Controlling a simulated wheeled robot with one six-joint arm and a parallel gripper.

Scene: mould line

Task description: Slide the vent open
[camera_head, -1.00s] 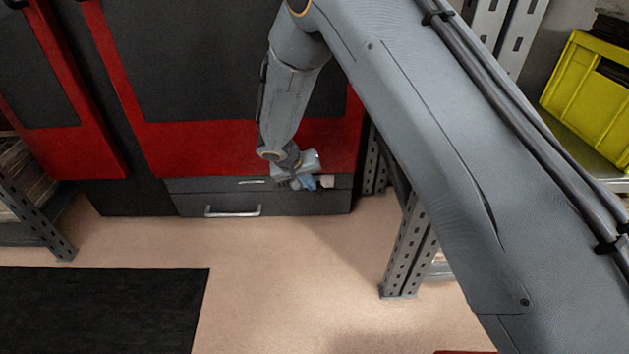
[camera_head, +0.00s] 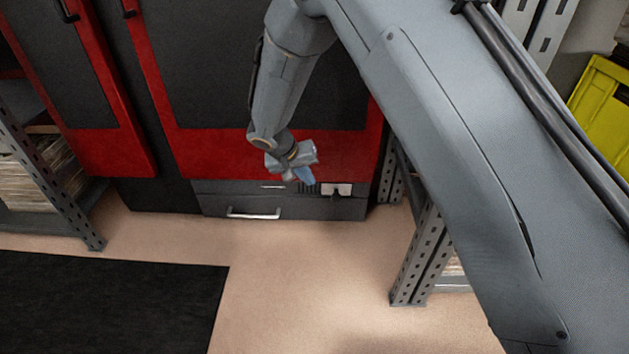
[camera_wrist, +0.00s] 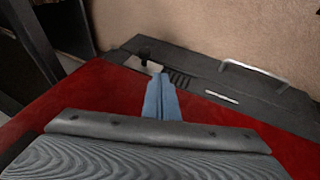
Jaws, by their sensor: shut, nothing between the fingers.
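The vent (camera_head: 308,188) is a row of dark slots in the grey lower panel of the red-and-black machine. Beside it, to the right in the head view, is a pale plate (camera_head: 344,189) with a small dark piece at its lower edge. The wrist view also shows the slots (camera_wrist: 182,79) and the pale plate (camera_wrist: 136,63), partly covered by my fingers. My gripper (camera_head: 306,176) has its blue fingers shut and empty. They are in front of the vent area and overlap it in the head view; I cannot tell whether they touch.
A drawer handle (camera_head: 253,214) sits low on the panel, left of the vent, below a small light strip (camera_head: 272,186). A metal shelf leg (camera_head: 412,262) stands to the right. A black mat (camera_head: 110,305) lies on otherwise clear floor.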

